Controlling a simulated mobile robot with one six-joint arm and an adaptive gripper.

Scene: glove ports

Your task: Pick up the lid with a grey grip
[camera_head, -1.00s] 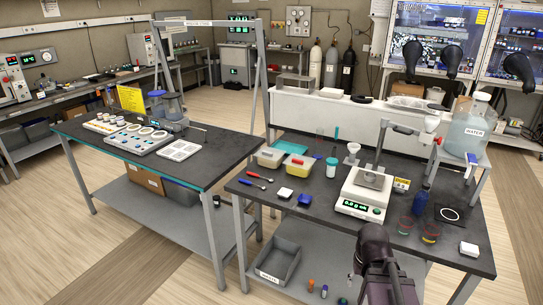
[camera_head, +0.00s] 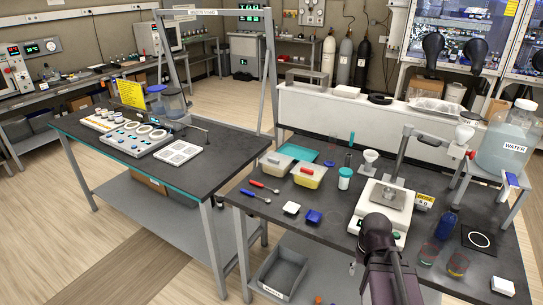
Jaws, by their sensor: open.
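A low box (camera_head: 275,163) with a pale lid stands at the back left of the dark bench; its lid seems to carry a small grey grip (camera_head: 273,159), too small to be sure. Beside it on the right is a yellow box (camera_head: 310,175) whose lid has a red grip (camera_head: 307,170). My dark arm rises from the bottom edge, right of centre. Only a small metallic part of my gripper (camera_head: 352,268) shows left of the arm, in front of the bench and far from the boxes. Its fingers are mostly hidden; nothing is seen held.
A teal tray (camera_head: 298,151) lies behind the boxes. A grey bin (camera_head: 283,270) sits below.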

